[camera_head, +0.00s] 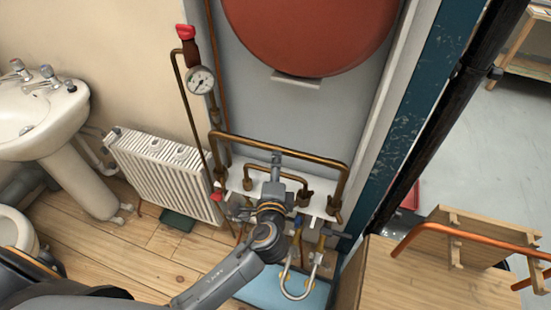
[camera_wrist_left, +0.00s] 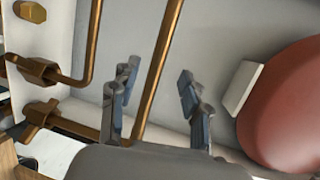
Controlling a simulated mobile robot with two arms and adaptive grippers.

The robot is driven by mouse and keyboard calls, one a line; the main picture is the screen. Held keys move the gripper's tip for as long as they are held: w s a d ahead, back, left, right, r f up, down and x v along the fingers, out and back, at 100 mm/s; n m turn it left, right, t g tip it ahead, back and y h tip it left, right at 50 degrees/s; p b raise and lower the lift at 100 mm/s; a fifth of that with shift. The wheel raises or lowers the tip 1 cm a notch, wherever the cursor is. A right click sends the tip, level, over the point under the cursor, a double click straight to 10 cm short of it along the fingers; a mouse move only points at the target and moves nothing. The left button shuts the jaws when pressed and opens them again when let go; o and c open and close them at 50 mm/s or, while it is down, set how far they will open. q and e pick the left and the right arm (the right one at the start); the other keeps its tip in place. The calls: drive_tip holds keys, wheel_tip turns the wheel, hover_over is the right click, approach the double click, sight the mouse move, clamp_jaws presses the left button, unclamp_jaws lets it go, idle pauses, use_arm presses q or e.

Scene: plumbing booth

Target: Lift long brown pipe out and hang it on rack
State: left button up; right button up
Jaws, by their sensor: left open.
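The long brown pipe (camera_head: 285,151) is a wide arch standing over a white fitting box below the red tank; both its ends go down to brass fittings. My left gripper (camera_head: 276,160) reaches up from below to the arch's top run, near its middle. In the left wrist view its two fingers (camera_wrist_left: 158,70) are spread, and the long brown pipe (camera_wrist_left: 158,78) passes between them with gaps on both sides. The wooden rack (camera_head: 449,216) at the right holds a copper-coloured pipe (camera_head: 480,236). My right gripper is not seen.
A shorter brown pipe (camera_head: 290,176) stands inside the arch, close to my left gripper. A vertical pipe with a gauge (camera_head: 201,80) rises at the left. The red tank (camera_head: 310,35) is above. A silver U-shaped pipe (camera_head: 296,294) is below.

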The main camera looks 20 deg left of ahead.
sight(279, 147)
use_arm(q)
drive_tip(key=p+x, duration=0.1)
drive_tip(key=x, duration=0.7)
drive_tip(key=shift+d+f, duration=0.1)
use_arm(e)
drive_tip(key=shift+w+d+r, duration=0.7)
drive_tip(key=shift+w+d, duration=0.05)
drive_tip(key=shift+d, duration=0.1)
use_arm(q)
drive_tip(key=shift+s, duration=0.1)
drive_tip(key=shift+c, duration=0.2)
clamp_jaws()
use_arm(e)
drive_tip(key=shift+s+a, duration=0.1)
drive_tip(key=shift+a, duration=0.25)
